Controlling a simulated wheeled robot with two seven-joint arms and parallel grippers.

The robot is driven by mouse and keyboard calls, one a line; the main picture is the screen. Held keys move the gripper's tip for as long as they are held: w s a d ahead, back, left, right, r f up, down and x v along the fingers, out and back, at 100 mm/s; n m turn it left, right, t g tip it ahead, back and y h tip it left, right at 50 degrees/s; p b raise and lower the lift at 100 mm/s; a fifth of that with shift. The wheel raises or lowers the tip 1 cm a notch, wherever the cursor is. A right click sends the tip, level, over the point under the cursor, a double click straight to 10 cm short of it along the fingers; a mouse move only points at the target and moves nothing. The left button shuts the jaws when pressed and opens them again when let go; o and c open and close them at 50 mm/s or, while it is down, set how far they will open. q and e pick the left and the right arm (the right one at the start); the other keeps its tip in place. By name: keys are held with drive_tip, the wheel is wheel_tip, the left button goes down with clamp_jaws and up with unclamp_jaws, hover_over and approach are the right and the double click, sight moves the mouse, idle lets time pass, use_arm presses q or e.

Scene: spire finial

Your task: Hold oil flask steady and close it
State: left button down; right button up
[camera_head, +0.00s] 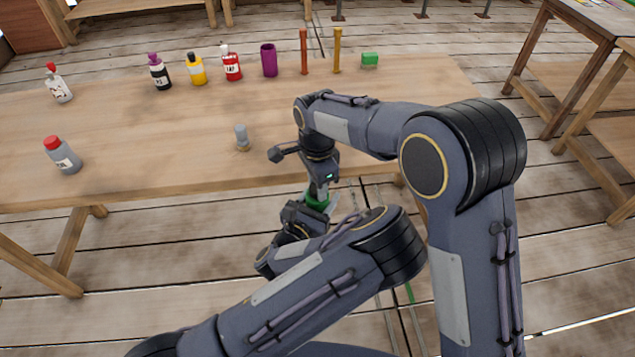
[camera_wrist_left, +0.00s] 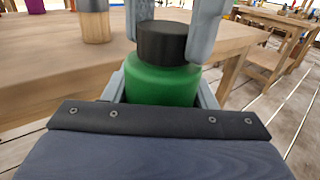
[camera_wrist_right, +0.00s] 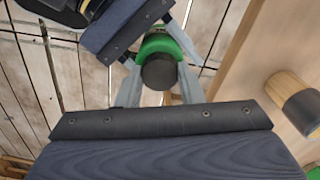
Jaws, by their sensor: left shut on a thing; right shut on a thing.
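The oil flask is a green bottle (camera_wrist_left: 160,85) with a black cap (camera_wrist_left: 162,42). It is held in the air off the table's front edge; the head view shows only a bit of its green (camera_head: 317,202). My left gripper (camera_wrist_left: 163,92) is shut on the flask's body, one finger on each side. My right gripper (camera_wrist_right: 160,76) comes from above and is shut with its fingers on both sides of the black cap (camera_wrist_right: 159,72). The cap sits on the flask's top; whether it is fully tightened cannot be told.
The wooden table (camera_head: 190,125) carries a small grey-topped piece (camera_head: 242,137), a grey bottle with red cap (camera_head: 62,154), and a back row including a purple cup (camera_head: 268,60) and a green block (camera_head: 370,59). My arms fill the front right; the table's middle is mostly clear.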

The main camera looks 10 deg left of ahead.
drive_tip(key=m, duration=1.4)
drive_tip(key=shift+m, duration=0.4)
drive_tip(key=m, duration=0.4)
drive_tip(key=shift+m, duration=0.3)
drive_tip(key=o, duration=1)
drive_tip(key=shift+c, duration=0.2)
